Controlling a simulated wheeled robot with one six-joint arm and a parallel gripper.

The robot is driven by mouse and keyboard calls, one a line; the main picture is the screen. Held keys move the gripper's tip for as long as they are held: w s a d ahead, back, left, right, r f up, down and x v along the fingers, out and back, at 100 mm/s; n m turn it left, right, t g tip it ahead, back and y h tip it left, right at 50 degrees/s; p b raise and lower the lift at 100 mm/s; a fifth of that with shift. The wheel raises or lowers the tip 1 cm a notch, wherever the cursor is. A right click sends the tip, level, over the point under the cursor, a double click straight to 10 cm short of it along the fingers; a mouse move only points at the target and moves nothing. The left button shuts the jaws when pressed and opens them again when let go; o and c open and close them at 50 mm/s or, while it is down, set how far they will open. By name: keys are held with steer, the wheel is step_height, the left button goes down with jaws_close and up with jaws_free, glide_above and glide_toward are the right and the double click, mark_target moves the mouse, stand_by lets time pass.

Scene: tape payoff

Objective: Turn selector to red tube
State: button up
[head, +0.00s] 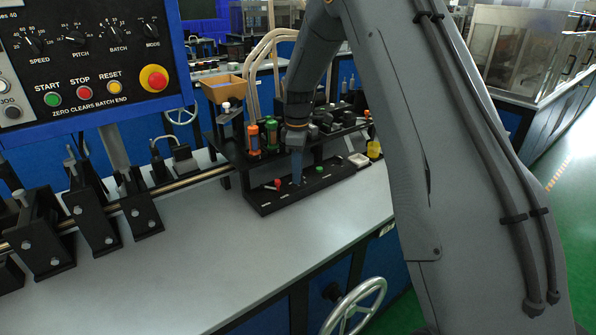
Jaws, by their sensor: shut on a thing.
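Two upright tubes stand at the back of a black fixture: a red-orange one (253,140) on the left and a green one (271,135) beside it. In front of them lies a low black block (262,207) with white marks along its front. A red-tipped piece (275,185) is on its left part and a small green piece (319,168) lies farther right. My gripper (297,178) points down at the block between these and is shut on what appears to be the selector. The fingers hide the selector, so its pointing direction cannot be told.
A control panel (95,60) with buttons and dials hangs at upper left. Black clamps (90,220) on a rail stand at left. A yellow bottle (374,149) stands right of the fixture. The grey bench top (210,265) in front is clear. My arm covers the right side.

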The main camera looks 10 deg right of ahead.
steer(key=o, duration=0.8)
steer(key=shift+w+r, duration=0.2)
steer(key=shift+w, duration=0.05)
steer(key=shift+o, duration=1.2)
steer(key=shift+s+f, duration=0.1)
steer(key=shift+r+b, duration=0.95)
steer(key=shift+r, duration=2.95)
steer(key=s+f+m, duration=0.3)
steer(key=s+m, duration=0.3)
steer(key=s, duration=1)
steer(key=s+f+m, duration=0.3)
steer(key=s+m, duration=0.4)
steer(key=s, duration=1)
steer(key=shift+s+d+f+m+t, duration=0.2)
steer(key=shift+d+f+m+t, duration=0.1)
steer(key=shift+f, duration=0.1)
